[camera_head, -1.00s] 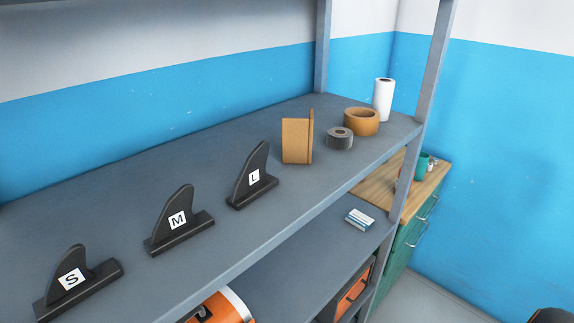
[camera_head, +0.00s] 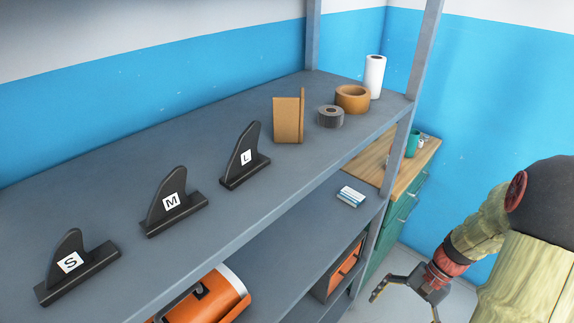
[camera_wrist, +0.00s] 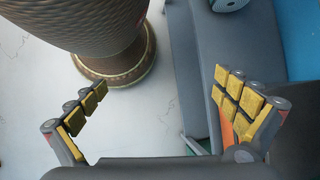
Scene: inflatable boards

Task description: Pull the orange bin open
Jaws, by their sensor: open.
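An orange-fronted box in a dark frame (camera_head: 346,268), which looks like the orange bin, is on the lower shelf near the right post. Whether it is shut is too small to tell. My gripper (camera_head: 405,306) is open and empty at the lower right, outside the shelf and apart from the box in the picture. In the wrist view my gripper (camera_wrist: 160,84) has its yellow-padded fingers spread wide with nothing between them. A patch of orange (camera_wrist: 241,125) shows behind the right finger; I cannot tell what it belongs to.
An orange cylinder-like object (camera_head: 212,298) with a pale band lies on the lower shelf. The upper shelf (camera_head: 110,195) holds fins, a notebook and tape rolls. A grey post (camera_head: 408,125) stands beside the bin.

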